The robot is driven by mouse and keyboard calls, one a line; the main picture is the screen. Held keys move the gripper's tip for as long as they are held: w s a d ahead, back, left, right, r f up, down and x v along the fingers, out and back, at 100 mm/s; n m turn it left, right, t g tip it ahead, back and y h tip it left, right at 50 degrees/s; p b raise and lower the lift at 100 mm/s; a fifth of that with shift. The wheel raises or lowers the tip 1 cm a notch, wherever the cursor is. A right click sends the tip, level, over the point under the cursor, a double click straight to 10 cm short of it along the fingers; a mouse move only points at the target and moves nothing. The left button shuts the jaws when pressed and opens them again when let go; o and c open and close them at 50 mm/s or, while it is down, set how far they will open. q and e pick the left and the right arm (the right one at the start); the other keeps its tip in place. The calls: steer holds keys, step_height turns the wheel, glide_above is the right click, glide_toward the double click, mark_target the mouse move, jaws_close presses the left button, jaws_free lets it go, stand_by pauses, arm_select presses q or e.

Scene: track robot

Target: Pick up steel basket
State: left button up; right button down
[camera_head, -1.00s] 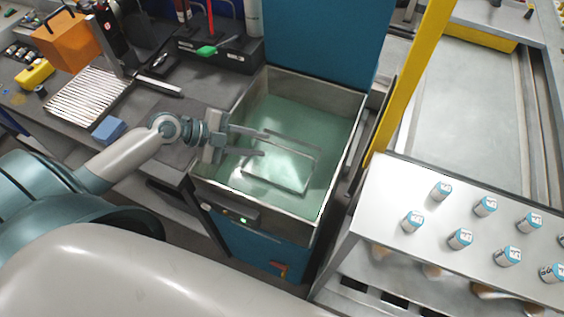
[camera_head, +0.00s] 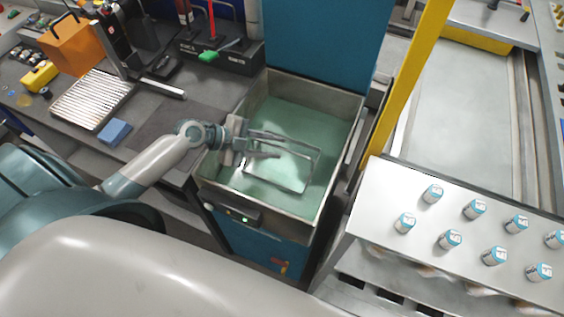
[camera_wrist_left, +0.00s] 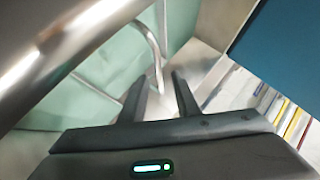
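The steel basket (camera_head: 312,172) shows as a thin wire outline inside the tank (camera_head: 357,100) of greenish liquid. Its mesh is hard to make out. My left gripper (camera_head: 281,148) comes in from the left over the tank, its fingers apart and pointing right at the basket's upper left part. In the left wrist view the two dark fingers (camera_wrist_left: 160,80) are open, with a bent steel wire of the basket (camera_wrist_left: 152,45) reaching down toward the gap between them. I cannot tell whether it lies between the fingers or beyond them. My right gripper is not in view.
The tank's metal walls surround the gripper, with a blue panel (camera_head: 320,40) behind. A yellow post (camera_head: 405,85) stands to the right. Several small cans stand on a white sloped rack (camera_head: 385,185) at right. A blue block (camera_head: 115,131) lies on the left bench.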

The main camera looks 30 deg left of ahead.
arm_select(q)
steer(key=shift+w+d+f, duration=0.15)
steer(key=shift+d+f, duration=0.05)
stand_by(0.4)
jaws_close()
stand_by(1.2)
